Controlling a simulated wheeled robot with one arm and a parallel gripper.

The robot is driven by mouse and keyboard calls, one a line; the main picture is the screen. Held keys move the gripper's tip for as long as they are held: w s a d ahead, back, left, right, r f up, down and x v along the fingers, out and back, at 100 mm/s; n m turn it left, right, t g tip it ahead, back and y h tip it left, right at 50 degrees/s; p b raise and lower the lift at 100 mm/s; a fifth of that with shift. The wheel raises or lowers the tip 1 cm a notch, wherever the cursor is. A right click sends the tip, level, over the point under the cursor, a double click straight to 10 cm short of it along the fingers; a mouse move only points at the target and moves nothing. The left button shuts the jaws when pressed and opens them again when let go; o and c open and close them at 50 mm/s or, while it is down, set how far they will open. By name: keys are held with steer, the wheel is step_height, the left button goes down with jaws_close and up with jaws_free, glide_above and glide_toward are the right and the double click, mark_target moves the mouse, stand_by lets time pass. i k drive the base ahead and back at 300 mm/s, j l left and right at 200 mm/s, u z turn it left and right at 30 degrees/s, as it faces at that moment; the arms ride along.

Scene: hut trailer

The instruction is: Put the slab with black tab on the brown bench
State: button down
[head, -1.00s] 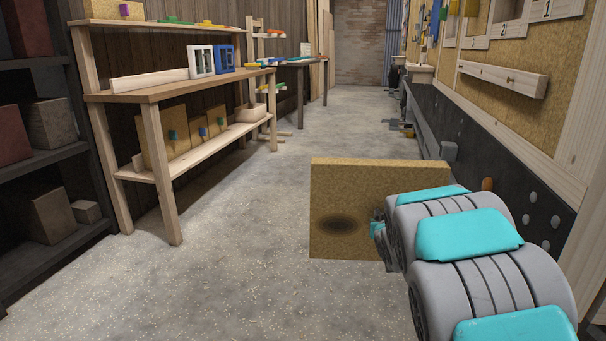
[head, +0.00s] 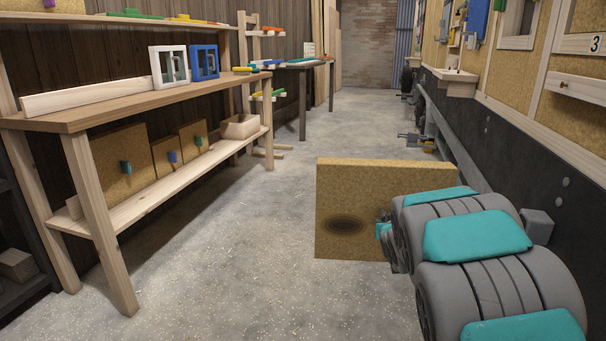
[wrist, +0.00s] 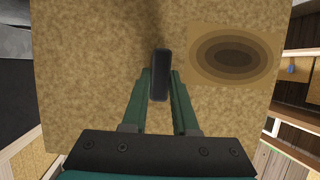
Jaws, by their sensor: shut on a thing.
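The slab (head: 350,190) is a tan, square, cork-like board with a dark oval mark on its face. It is held upright in front of my arm in the head view. In the wrist view the slab (wrist: 90,70) fills most of the picture, and its black tab (wrist: 161,75) stands between the two fingers of my gripper (wrist: 160,90). My gripper is shut on the tab. In the head view the gripper is mostly hidden behind my arm links and the slab. The brown bench (head: 150,98) stands on the left, with a wooden top.
A long pale wood bar (head: 90,97), a white frame (head: 169,66) and a blue frame (head: 204,62) stand on the bench. Its lower shelf (head: 160,200) holds several boards with coloured tabs. A darker table (head: 300,65) stands farther back. The floor between is clear.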

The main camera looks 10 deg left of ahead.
mark_target(102, 105)
steer(key=i, duration=1.8)
steer(key=i+u, duration=0.25)
steer(key=i, duration=0.15)
steer(key=i+l+u, duration=0.2)
steer(key=i, duration=0.2)
steer(key=i+l+u, duration=0.25)
steer(key=i, duration=0.15)
steer(key=j, duration=0.05)
